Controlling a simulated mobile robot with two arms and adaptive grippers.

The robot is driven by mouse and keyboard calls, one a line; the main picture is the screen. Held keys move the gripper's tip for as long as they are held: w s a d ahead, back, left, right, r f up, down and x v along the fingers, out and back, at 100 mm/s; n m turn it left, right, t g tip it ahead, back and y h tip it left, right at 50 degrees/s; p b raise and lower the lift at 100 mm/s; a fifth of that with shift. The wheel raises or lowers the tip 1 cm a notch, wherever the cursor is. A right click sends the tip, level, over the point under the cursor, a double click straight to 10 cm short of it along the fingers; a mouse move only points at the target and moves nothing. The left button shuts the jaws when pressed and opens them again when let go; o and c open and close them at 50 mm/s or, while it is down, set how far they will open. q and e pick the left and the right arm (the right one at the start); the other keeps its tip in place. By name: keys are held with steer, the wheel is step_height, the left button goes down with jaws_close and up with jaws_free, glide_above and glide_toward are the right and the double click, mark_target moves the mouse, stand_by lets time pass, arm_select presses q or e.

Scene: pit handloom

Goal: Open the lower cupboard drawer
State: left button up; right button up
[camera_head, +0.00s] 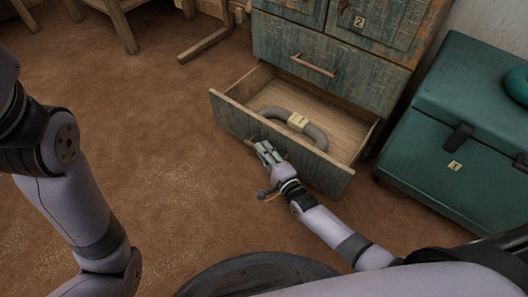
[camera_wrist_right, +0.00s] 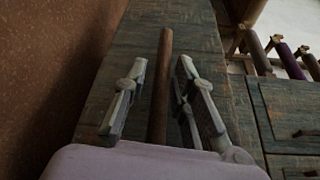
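The lower cupboard drawer (camera_head: 318,174) is pulled well out in the head view, its inside showing. My right gripper (camera_head: 264,150) is at the outer side of its front panel. In the right wrist view, the drawer's brown bar handle (camera_wrist_right: 161,85) lies between the fingers of my right gripper (camera_wrist_right: 160,78). The fingers stand apart, with a gap visible on each side of the bar. In the head view the handle is mostly hidden by the gripper. A grey curved object with a pale label (camera_head: 313,132) lies in the drawer. My left gripper is out of view; only the left arm shows.
Above is a closed upper drawer (camera_head: 285,48) with its own handle, below a door marked 2 (camera_head: 365,20). A green chest (camera_head: 450,110) stands close on the right. Wooden frame legs (camera_head: 205,45) stand at the back. The brown floor (camera_head: 165,130) left of the drawer is clear.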

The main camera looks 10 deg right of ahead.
steer(key=shift+o, duration=0.4)
steer(key=v, duration=1.2)
steer(key=shift+r, duration=0.1)
